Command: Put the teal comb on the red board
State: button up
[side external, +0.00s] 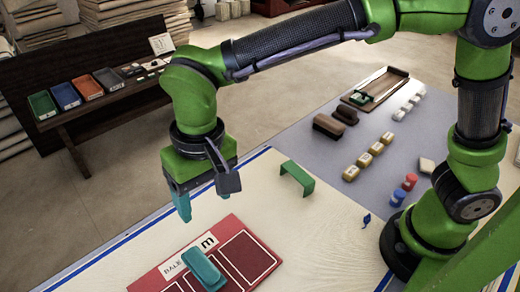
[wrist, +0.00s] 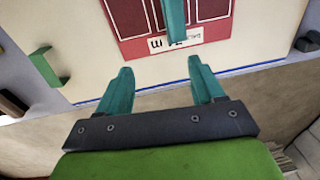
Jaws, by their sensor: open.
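The teal comb (side external: 205,270) lies on the red board (side external: 246,258), over its white-lined panels and close to its lettered white label. In the wrist view the comb (wrist: 175,16) shows at the top edge, partly cut off, over the red board (wrist: 137,50). My gripper (side external: 204,206) is up in the air above the table, behind the board in the side view. Its teal fingers are apart with nothing between them, which the wrist view of my gripper (wrist: 161,72) also shows. The gripper is clear of the comb.
A green bracket-shaped piece (side external: 297,178) stands right of the board. Several tan blocks (side external: 363,159), red (side external: 410,181) and blue (side external: 397,197) pieces and a wooden tray (side external: 375,90) are on the grey area. A dark bench (side external: 95,105) with coloured trays stands at left.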

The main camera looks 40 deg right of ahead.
jog(key=d+r+m+t+y, duration=0.1)
jog(key=d+r, duration=0.2)
jog(key=d, duration=0.5)
jog(key=d+r+m+t+y, duration=0.1)
jog(key=d+r, duration=0.2)
jog(key=d, duration=0.4)
jog(key=s+d+m+t, duration=0.1)
jog(key=s+d+t, duration=0.3)
jog(key=d, duration=0.9)
jog(key=shift+s+d+m+t+h, duration=0.15)
jog(key=shift+s+m+t+h, duration=0.2)
jog(key=shift+s, duration=0.75)
jog(key=shift+o, duration=0.5)
